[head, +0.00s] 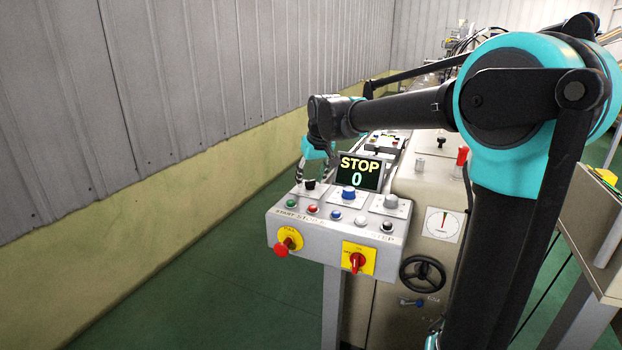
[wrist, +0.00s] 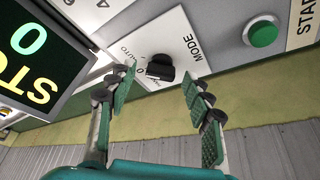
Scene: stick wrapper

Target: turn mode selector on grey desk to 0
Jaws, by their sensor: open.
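The mode selector is a small black knob (wrist: 161,67) on a white plate marked MODE and AUTO in the wrist view. In the head view the knob (head: 309,185) sits at the back left of the grey desk (head: 322,237). My gripper (wrist: 158,84) is open, with one green-padded finger on each side of the knob and a gap to it. Nothing is held. In the head view my gripper (head: 301,172) hangs just above the selector, partly hidden by my wrist. I cannot tell exactly which mark the knob points to.
A display (head: 359,172) reading STOP 0 stands close right of the selector. A green button (head: 291,203), a blue knob (head: 348,192) and a red emergency button (head: 282,250) are on the same desk. A corrugated wall (head: 180,100) is at left, with open green floor before it.

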